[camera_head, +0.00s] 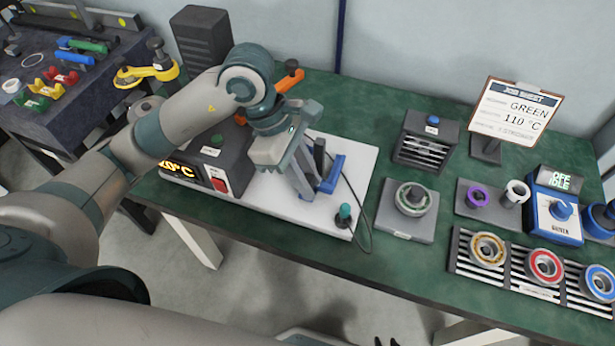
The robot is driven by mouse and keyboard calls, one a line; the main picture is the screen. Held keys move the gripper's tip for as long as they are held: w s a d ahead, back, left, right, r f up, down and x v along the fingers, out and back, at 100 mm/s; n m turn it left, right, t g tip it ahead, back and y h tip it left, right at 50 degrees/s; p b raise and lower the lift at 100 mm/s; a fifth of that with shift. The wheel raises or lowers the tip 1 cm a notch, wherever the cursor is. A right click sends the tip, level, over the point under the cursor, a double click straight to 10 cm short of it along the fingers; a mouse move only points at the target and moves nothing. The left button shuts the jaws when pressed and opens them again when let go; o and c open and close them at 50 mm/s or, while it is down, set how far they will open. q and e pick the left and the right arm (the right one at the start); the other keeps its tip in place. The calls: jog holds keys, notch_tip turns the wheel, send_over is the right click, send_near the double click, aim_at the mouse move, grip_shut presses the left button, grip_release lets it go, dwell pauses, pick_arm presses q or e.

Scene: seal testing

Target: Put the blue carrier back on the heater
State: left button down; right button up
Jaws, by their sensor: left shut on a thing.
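The heater (212,160) is a dark box with a lit orange temperature display and a red switch, at the left end of a white base plate (270,197). My left gripper (313,192) reaches down over the middle of this plate, to the right of the box. It is shut on the blue carrier (334,174), which shows at the right side of the fingers. The fingers hide part of the carrier, and I cannot tell whether it touches the plate. A black upright part (319,153) stands just behind the fingers. My right gripper is out of view.
A teal knob (345,212) and a loose cable are near the plate's right end. Further right are a grey pad with a ring (413,199), a vented block (428,140), a job sheet (515,105) reading GREEN 110 °C, and a bearing rack (515,270).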

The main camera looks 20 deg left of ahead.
pick_arm(q)
jog(key=shift+s+d+f+b, duration=0.1)
jog(key=shift+s+f+b, duration=0.05)
jog(key=shift+f+b, duration=0.45)
dwell(0.3)
jog(key=c, duration=1.5)
grip_release()
jog(key=shift+s, duration=0.1)
jog(key=shift+r, duration=0.1)
jog(key=shift+r, duration=0.5)
jog(key=shift+w+r+p, duration=0.35)
jog(key=shift+r+p, duration=0.25)
jog(key=shift+s+r+p, duration=0.1)
jog(key=shift+r+p, duration=2.05)
jog(key=shift+r, duration=2.3)
